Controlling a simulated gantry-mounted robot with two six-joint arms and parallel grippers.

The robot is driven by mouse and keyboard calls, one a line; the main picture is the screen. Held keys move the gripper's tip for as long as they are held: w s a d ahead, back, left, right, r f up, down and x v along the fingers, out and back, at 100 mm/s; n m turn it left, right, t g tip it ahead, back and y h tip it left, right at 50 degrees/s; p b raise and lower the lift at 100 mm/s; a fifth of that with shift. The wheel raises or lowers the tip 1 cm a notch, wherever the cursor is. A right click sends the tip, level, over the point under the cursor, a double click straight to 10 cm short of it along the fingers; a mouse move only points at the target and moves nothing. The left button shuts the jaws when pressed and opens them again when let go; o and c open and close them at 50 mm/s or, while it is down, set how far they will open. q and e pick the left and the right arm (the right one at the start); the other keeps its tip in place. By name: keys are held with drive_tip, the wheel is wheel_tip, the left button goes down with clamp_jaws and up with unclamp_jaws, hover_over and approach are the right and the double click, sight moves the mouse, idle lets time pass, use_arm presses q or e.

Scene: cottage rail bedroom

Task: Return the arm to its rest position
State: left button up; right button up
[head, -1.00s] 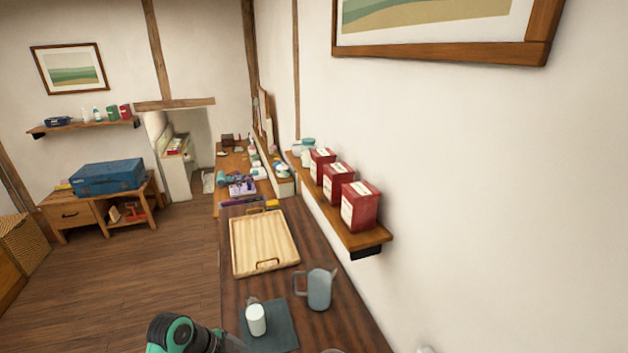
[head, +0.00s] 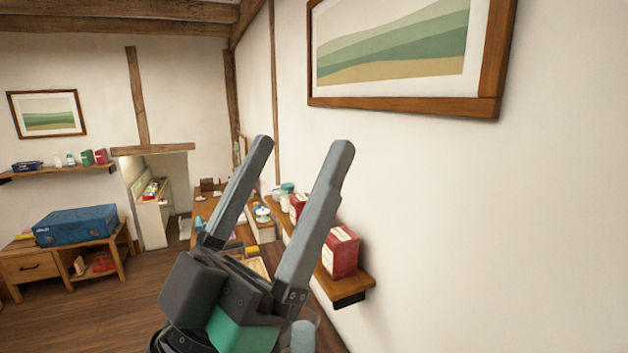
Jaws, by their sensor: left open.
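My left gripper (head: 296,178) is raised large in the middle of the head view, close to the camera. Its two long grey fingers point upward and stand well apart, with nothing between them. Its dark wrist with a green part covers most of the counter (head: 330,325) below. My right gripper does not show.
A wall shelf (head: 352,287) with red boxes (head: 341,252) is just right of and behind the fingers. A grey pitcher (head: 303,338) shows partly beside the wrist. The tray (head: 258,266) is mostly hidden. A blue case (head: 76,225) sits on a far-left table. Open floor lies left.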

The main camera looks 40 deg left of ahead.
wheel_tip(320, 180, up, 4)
drive_tip(key=p, duration=0.4)
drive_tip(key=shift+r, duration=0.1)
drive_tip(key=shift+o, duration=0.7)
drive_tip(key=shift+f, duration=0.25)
use_arm(q)
drive_tip(key=r+h, duration=0.1)
drive_tip(key=d+r+m+h, duration=0.2)
drive_tip(key=h, duration=0.1)
drive_tip(key=shift+w+d+g, duration=0.25)
drive_tip(key=shift+w+g, duration=0.05)
drive_tip(key=shift+g, duration=0.1)
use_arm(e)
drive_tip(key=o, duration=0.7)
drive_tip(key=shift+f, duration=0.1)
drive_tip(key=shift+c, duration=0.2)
